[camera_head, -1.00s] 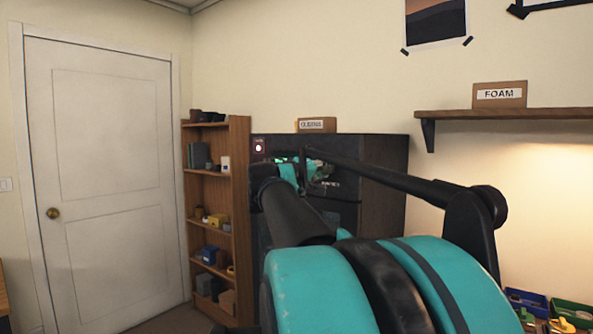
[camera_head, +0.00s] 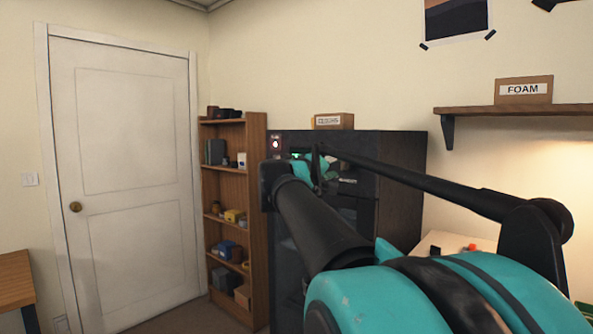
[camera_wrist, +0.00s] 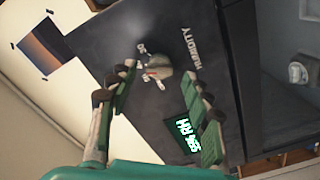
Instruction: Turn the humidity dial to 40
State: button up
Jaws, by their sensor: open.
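The humidity dial (camera_wrist: 158,68) is a small grey knob with an orange mark on the dark cabinet panel, under the word HUMIDITY, with small numbers along one side. A green display (camera_wrist: 184,132) on the panel ends in RH; its digits are hard to read. My gripper (camera_wrist: 163,79) is open, with one green-padded finger on each side of the dial in the wrist view. I cannot tell whether either finger touches it. In the head view the dark cabinet (camera_head: 403,175) stands against the wall; my arm and gripper hide the dial there.
A wooden bookshelf (camera_head: 258,215) with small items stands left of the cabinet, and a white door (camera_head: 125,230) is further left. A box (camera_head: 345,121) sits on the cabinet top. A wall shelf (camera_head: 520,110) holds a FOAM box (camera_head: 535,90) at right.

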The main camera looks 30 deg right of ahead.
jog(key=v, duration=0.9)
jog(key=shift+a, duration=0.3)
jog(key=shift+s, duration=0.1)
jog(key=shift+f, duration=0.1)
jog(key=a+f+n+g+y, duration=0.1)
jog(key=a+f+y, duration=0.25)
jog(key=f, duration=1.25)
jog(key=a+f+g+y, duration=0.15)
jog(key=f+y, duration=0.25)
jog(key=f, duration=1.2)
jog(key=s+a+f+n+y, duration=0.1)
jog(key=s+a+f+y, duration=0.2)
jog(key=a+f, duration=0.5)
jog(key=s+a+f+n+y, duration=0.1)
jog(key=s+a+f+y, duration=0.3)
jog(key=f, duration=0.8)
jog(key=a+y, duration=0.2)
jog(key=a, duration=0.2)
jog(key=shift+a+f, duration=0.2)
jog(key=shift+a, duration=0.1)
